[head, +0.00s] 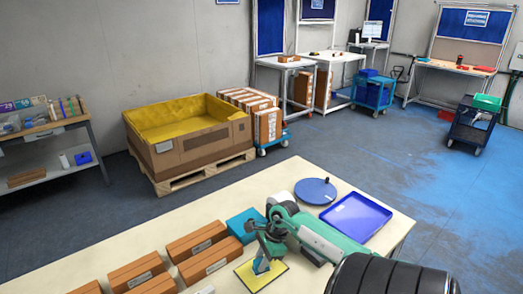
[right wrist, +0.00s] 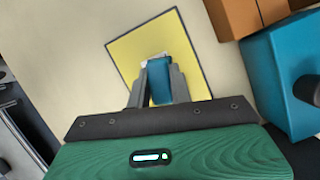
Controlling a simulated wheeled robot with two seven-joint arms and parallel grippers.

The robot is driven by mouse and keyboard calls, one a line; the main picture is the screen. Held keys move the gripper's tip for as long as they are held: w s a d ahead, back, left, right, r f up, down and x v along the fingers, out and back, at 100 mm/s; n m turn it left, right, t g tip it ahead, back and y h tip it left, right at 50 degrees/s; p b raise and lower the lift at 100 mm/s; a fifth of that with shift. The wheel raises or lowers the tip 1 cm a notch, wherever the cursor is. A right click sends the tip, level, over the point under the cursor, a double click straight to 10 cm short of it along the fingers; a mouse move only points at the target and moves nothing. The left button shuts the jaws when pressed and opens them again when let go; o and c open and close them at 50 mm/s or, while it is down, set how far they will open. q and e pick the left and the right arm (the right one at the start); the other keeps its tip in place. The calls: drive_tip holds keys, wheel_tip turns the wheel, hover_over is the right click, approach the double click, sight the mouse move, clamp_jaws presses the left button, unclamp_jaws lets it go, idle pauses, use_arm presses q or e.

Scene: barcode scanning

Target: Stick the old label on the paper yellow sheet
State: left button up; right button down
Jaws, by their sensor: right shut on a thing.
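The yellow paper sheet (head: 252,281) lies flat on the table near its front, and it fills the middle of the right wrist view (right wrist: 195,65). My right gripper (head: 261,264) points down over the sheet. In the right wrist view its fingers (right wrist: 157,82) are shut on a small blue piece (right wrist: 159,80). A pale bit (right wrist: 155,58) shows at the tip of that piece, perhaps the old label; its contact with the sheet cannot be told. My left gripper is not in view.
Several brown boxes (head: 196,240) stand left of the sheet. A teal-blue box (head: 246,222) is just behind it. A round blue disc (head: 316,191) and a blue tray (head: 356,217) lie further right. Bare table (head: 125,245) shows at the left.

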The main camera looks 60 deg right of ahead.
drive_tip(key=shift+r+p, duration=1.9)
drive_tip(key=shift+r, duration=1.6)
